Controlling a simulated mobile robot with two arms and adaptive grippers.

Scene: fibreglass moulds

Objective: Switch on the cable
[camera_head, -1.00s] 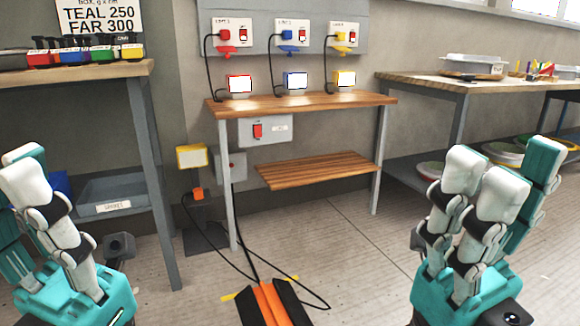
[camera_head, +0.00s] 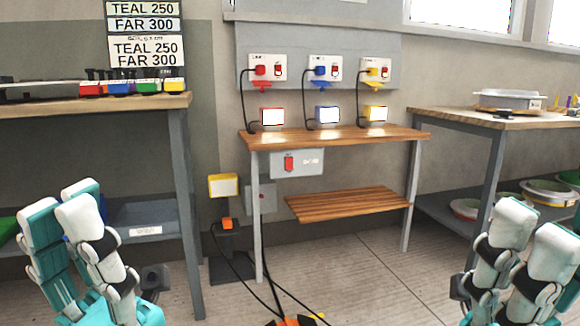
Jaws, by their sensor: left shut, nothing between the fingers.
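Three wall outlets with rocker switches, holding a red plug (camera_head: 261,71), a blue plug (camera_head: 319,71) and a yellow plug (camera_head: 372,71), sit on a grey board. Black cables run from them to three small lamps, red-framed (camera_head: 272,117), blue-framed (camera_head: 327,115) and yellow (camera_head: 375,114), on the bench. A grey box with a red switch (camera_head: 289,163) hangs under the bench top. A yellow floor lamp (camera_head: 223,186) has an orange connector (camera_head: 227,224) below it. My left gripper (camera_head: 78,205) is shut and empty, lower left. My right gripper (camera_head: 532,230) is lower right, apart from everything; its closure is unclear.
The wooden bench (camera_head: 340,138) has a lower shelf (camera_head: 345,204). A left table (camera_head: 50,107) carries small coloured containers. A right table (camera_head: 500,118) carries a tray. Black cables cross the floor to an orange object (camera_head: 295,321), partly cut off below. Floor before the bench is mostly clear.

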